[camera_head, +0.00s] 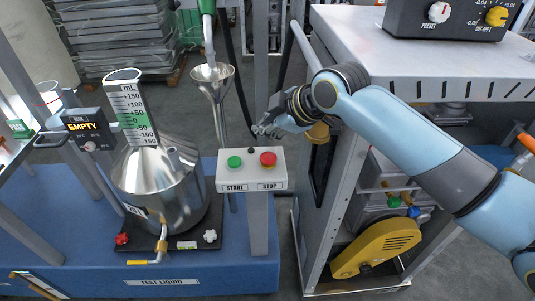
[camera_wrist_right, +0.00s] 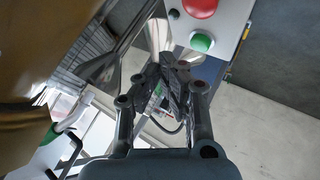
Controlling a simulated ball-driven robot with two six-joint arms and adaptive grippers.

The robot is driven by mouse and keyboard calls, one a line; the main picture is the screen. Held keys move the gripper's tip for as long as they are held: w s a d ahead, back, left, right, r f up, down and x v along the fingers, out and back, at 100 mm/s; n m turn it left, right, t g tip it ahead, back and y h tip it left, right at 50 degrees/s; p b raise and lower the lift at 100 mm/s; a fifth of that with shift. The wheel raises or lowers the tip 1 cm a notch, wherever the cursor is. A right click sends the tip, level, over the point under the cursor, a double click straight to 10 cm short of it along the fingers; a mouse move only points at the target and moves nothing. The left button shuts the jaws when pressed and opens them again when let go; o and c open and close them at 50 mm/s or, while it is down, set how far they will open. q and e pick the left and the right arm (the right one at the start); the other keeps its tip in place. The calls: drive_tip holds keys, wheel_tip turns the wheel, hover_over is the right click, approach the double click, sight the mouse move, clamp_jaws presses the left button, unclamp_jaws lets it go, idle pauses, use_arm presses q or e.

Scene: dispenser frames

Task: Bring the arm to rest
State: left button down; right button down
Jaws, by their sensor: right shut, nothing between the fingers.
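My right arm (camera_head: 400,125) reaches in from the right in the head view. Its gripper (camera_head: 262,131) hangs above and just behind the START/STOP box, apart from it, as far as I can tell. The gripper is shut and empty. In the right wrist view its dark fingers (camera_wrist_right: 172,72) come together at the tips. The START/STOP box (camera_head: 252,181) has a green button (camera_head: 235,162) and a red button (camera_head: 268,159). Both buttons also show in the wrist view, green (camera_wrist_right: 201,41) and red (camera_wrist_right: 201,6). My left gripper is not in view.
A steel vessel (camera_head: 165,190) with a level scale (camera_head: 130,110) stands left on the blue base (camera_head: 100,262). A display (camera_head: 85,128) reads EMPTY. A funnel (camera_head: 212,80) stands behind. A metal cabinet (camera_head: 335,215) with a light top (camera_head: 350,35) stands right, under my arm.

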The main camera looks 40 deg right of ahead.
drive_tip(key=s+a+r+m+g+h, duration=0.1)
drive_tip(key=s+m+g, duration=0.3)
drive_tip(key=s, duration=0.9)
drive_tip(key=s+a+r+m+g+h, duration=0.15)
drive_tip(key=s+m, duration=0.45)
drive_tip(key=s, duration=0.8)
wheel_tip(320, 180, down, 37)
drive_tip(key=s+d+g+b, duration=0.1)
drive_tip(key=d+b, duration=0.1)
drive_tip(key=b, duration=0.7)
drive_tip(key=s+f+g+b, duration=0.1)
drive_tip(key=s+f+b, duration=0.2)
drive_tip(key=s+f, duration=0.6)
drive_tip(key=s+d+f+b, duration=0.1)
drive_tip(key=s+f+b, duration=0.3)
drive_tip(key=s+f, duration=0.5)
wheel_tip(320, 180, down, 5)
drive_tip(key=shift+s+d+r+m+g, duration=0.1)
drive_tip(key=shift+s+d+m+g, duration=0.1)
drive_tip(key=shift+m+g, duration=0.15)
